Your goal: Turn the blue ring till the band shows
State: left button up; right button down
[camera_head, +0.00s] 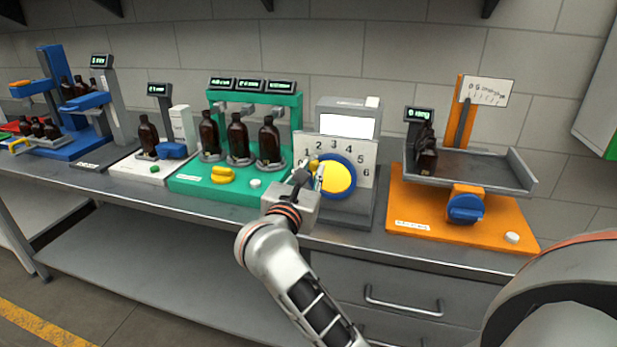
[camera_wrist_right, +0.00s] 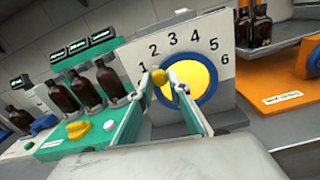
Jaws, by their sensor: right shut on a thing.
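The blue ring (camera_head: 354,183) surrounds a yellow disc (camera_head: 337,178) on a pale panel (camera_head: 366,153) numbered 1 to 6; the ring also shows in the right wrist view (camera_wrist_right: 214,87). A small yellow knob (camera_wrist_right: 160,77) sits at the ring's upper left side, near 1 and 2. My right gripper (camera_head: 312,173) is in front of the panel's left part, its fingers on either side of the knob, shut on it. The gripper hides part of the ring's left side. I cannot make out a separate band. My left gripper is not in view.
Left of the panel, a green station (camera_head: 190,184) holds brown bottles and a yellow handle (camera_head: 222,175). To the right, an orange station (camera_head: 420,220) carries a grey tray (camera_head: 480,168) and a blue knob (camera_head: 465,207). The grey bench's front edge is narrow.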

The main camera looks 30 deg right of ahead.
jog(key=shift+s+d+f+m+b, duration=0.15)
jog(key=shift+s+d+m+b, duration=0.1)
jog(key=shift+m+b, duration=0.75)
jog(key=shift+s+d+r+m+b, duration=0.25)
jog(key=shift+r+m+b, duration=0.25)
jog(key=shift+m, duration=0.3)
jog(key=shift+r, duration=0.1)
jog(key=c, duration=1.9)
grip_release()
jog(key=shift+r, duration=0.15)
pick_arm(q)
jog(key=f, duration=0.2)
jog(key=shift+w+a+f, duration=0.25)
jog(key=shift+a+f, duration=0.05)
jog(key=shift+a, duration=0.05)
pick_arm(e)
notch_tip(320, 180, up, 10)
